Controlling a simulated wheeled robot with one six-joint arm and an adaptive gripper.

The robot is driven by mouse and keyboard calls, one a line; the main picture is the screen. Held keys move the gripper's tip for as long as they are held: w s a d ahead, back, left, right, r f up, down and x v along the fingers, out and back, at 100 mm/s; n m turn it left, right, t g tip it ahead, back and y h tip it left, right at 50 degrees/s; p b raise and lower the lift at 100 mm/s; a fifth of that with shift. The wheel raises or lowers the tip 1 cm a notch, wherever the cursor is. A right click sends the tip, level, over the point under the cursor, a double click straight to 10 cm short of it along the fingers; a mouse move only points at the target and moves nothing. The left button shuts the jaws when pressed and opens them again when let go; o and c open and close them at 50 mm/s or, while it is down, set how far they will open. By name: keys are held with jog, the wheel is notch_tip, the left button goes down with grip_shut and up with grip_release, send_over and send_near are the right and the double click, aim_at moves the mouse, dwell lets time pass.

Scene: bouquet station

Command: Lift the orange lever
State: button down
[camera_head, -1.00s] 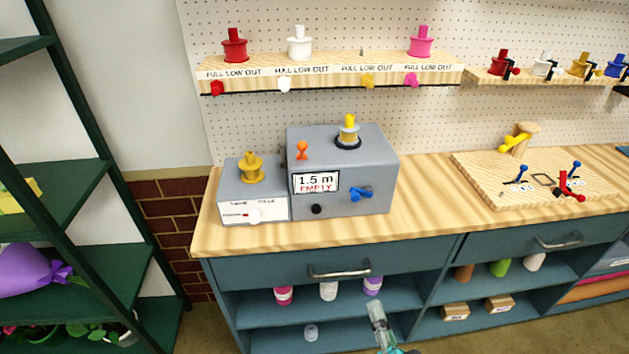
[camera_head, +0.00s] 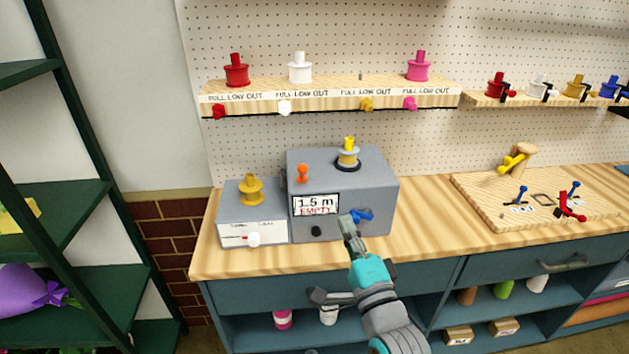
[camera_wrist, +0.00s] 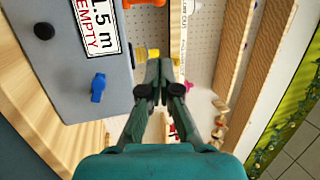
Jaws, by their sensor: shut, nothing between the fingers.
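In the wrist view an orange piece (camera_wrist: 143,3) shows at the top edge, cut off by the frame. My gripper (camera_head: 346,222) is in front of the machine, near the blue handle (camera_head: 362,215), below and to the right of the lever and apart from it. In the wrist view my gripper (camera_wrist: 160,68) has its fingertips together with nothing between them.
The machine's screen (camera_head: 316,205) reads 1.5 m EMPTY, with a black knob (camera_head: 316,231) below. A smaller grey box (camera_head: 253,225) with a yellow spool stands left. A spool shelf (camera_head: 330,94) hangs above.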

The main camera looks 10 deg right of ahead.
jog(key=shift+w, duration=0.1)
send_near(302, 172)
jog(key=w+d+r, duration=0.1)
jog(key=w+d, duration=0.3)
jog(key=w, duration=0.1)
jog(key=a, duration=0.1)
jog(key=w+a, duration=0.2)
jog(key=shift+w+a+r, duration=0.15)
jog(key=shift+r, duration=0.15)
dwell(0.4)
jog(key=shift+w+r+g, duration=0.1)
jog(key=shift+r+g, duration=0.15)
jog(key=shift+g, duration=0.05)
